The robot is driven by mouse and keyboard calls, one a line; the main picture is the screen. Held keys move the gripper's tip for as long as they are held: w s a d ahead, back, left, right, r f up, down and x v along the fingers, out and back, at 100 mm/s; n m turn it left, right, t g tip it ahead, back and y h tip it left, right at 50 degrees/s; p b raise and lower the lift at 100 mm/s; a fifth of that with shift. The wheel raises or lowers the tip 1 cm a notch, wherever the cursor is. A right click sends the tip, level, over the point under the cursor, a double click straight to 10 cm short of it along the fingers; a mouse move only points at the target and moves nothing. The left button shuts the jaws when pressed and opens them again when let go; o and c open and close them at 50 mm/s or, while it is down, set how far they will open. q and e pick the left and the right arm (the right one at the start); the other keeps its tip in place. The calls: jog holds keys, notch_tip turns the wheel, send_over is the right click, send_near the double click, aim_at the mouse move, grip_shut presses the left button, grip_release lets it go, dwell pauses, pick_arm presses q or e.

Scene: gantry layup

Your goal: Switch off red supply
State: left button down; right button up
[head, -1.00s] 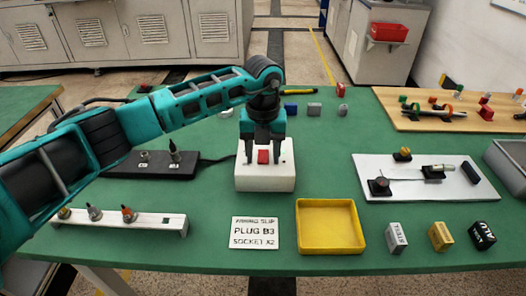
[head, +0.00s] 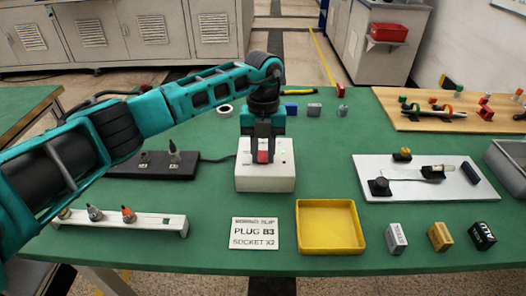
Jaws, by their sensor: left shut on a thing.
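The red switch (head: 263,157) sits on top of a white supply box (head: 265,183) in the middle of the green table. My left gripper (head: 263,154) points straight down over the box, its two fingers closed on the red switch from both sides. The fingers hide part of the switch, so its exact position is hard to tell. A dark cable runs from the box's left side. My right gripper is not in the head view.
A dark socket block (head: 152,165) and a white plug rack (head: 122,221) lie to the left. A printed slip (head: 255,234) and a yellow tray (head: 331,226) lie in front. A white board (head: 418,177) with parts is at right.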

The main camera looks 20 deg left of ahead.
aim_at(263, 151)
pick_arm(q)
jog(key=shift+w+g, duration=0.2)
jog(key=shift+g, duration=0.4)
jog(key=shift+r, duration=0.1)
jog(key=c, duration=0.9)
grip_release()
jog(key=v, duration=1.3)
jog(key=shift+a, duration=0.3)
